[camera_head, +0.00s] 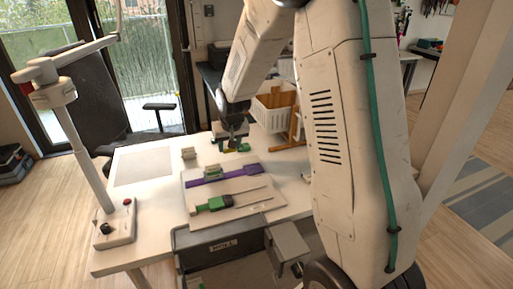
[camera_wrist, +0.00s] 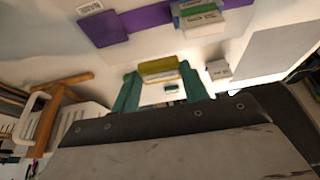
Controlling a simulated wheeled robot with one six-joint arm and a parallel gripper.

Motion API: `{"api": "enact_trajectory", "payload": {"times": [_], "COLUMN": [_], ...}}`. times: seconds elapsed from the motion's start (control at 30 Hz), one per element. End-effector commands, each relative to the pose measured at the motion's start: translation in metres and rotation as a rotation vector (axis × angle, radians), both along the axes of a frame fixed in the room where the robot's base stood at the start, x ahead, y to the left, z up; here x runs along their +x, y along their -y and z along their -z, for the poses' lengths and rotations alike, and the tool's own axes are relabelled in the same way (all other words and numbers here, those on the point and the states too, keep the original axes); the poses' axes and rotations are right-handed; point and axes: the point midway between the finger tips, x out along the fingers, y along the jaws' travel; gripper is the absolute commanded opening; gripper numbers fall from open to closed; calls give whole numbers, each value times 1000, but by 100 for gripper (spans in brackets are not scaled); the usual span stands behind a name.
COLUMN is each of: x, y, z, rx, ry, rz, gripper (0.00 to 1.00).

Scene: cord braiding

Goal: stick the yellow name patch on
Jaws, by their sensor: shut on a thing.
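My gripper (camera_head: 237,143) is above the far part of the white table. In the wrist view its teal fingers (camera_wrist: 160,88) are shut on the yellow name patch (camera_wrist: 158,68), which sits between the fingertips with a pale printed face below it. The patch also shows as a small yellow spot in the head view (camera_head: 244,149). A purple strap (camera_head: 240,172) lies across a pale board (camera_head: 187,212), with a green and pale clamp-like block (camera_head: 213,172) on it. The strap (camera_wrist: 150,16) and block (camera_wrist: 203,22) are apart from the patch in the wrist view.
A green piece (camera_head: 217,203) with dark cords lies nearer on the board. A small pale block (camera_head: 188,153) stands beyond the board. A white basket (camera_head: 272,118) and wooden stand (camera_head: 296,128) are behind. A button box (camera_head: 115,232) and grey bin (camera_head: 196,246) are at the front.

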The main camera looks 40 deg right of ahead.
Motion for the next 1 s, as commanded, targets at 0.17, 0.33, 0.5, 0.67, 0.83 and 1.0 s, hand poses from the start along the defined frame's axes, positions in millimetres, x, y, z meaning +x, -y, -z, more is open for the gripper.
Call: {"api": "enact_trajectory", "payload": {"times": [0.17,0.33,0.5,0.67,0.83,1.0], "x": [-26,-37,-37,-37,-37,-37], "y": [60,80,81,81,81,80], "z": [19,26,34,46,60,74], "rx": [-8,-18,-19,-18,-18,-18], "ry": [7,13,13,12,12,13], "rz": [9,7,4,5,5,4], "gripper": [23,23,23,23,23,23]}}
